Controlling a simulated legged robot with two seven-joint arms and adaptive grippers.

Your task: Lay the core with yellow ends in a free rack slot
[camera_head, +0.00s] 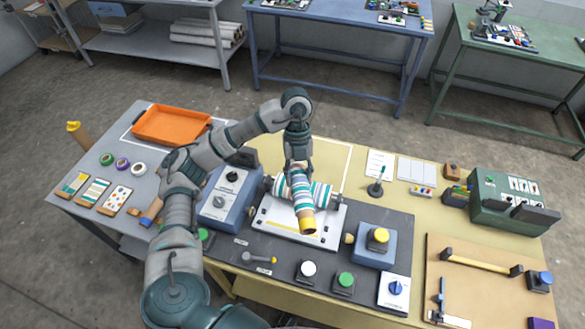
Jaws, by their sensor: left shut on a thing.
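A rack with free slots cannot be made out clearly. My right gripper is not in view.
An orange tray (172,125) and a tan tube with a yellow top (78,135) are at the left. A blue control box (225,200) stands left of the press. Knobs and buttons line the front, including a green button (345,281). A green box (500,210) stands at the right.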

